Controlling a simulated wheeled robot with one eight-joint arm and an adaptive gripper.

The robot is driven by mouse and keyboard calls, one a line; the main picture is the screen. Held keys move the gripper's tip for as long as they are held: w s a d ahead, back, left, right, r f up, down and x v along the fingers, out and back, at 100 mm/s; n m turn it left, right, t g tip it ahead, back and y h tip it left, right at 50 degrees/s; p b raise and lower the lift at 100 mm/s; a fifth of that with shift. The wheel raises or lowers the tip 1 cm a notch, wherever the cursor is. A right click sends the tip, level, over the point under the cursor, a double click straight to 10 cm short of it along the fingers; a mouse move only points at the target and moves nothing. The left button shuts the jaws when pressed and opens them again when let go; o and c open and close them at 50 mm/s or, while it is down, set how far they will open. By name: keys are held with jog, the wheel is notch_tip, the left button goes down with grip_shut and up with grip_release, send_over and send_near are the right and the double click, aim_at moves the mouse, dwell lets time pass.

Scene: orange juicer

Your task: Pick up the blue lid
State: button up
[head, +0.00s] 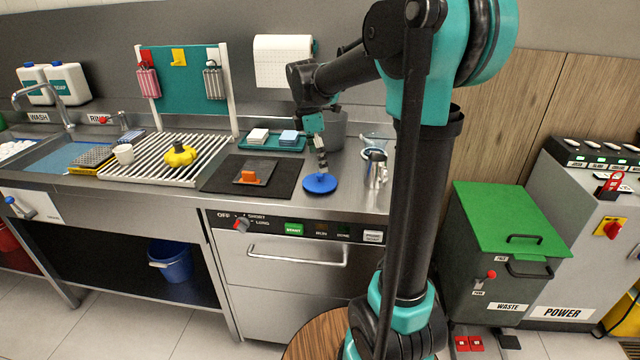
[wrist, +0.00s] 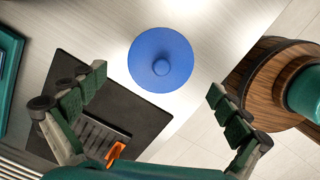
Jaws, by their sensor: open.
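The blue lid (head: 320,183) is a round disc with a small knob in its middle. It lies flat on the steel counter, near the front edge and to the right of a black mat. In the wrist view the lid (wrist: 161,60) shows whole, knob up, ahead of and between the fingers. My gripper (head: 321,162) is just above the lid in the head view, pointing down. In the wrist view my gripper (wrist: 158,92) has its two green-padded fingers spread wide with nothing between them. The fingers do not touch the lid.
The black mat (head: 222,174) holds a grey piece with an orange block (head: 248,177). Behind stand a teal tray (head: 258,144) with sponges and a grey pot (head: 334,130). A steel fixture (head: 376,168) stands to the lid's right. A yellow part (head: 180,154) lies on the rack.

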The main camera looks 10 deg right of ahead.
aim_at(320, 174)
jog(key=shift+s+d+f, duration=0.1)
jog(key=shift+d+f, duration=0.05)
jog(key=shift+f, duration=1.3)
jog(key=shift+d+f, duration=0.15)
jog(key=shift+f, duration=1.25)
jog(key=shift+c, duration=0.6)
jog(key=c, duration=1.1)
jog(key=shift+o, duration=0.2)
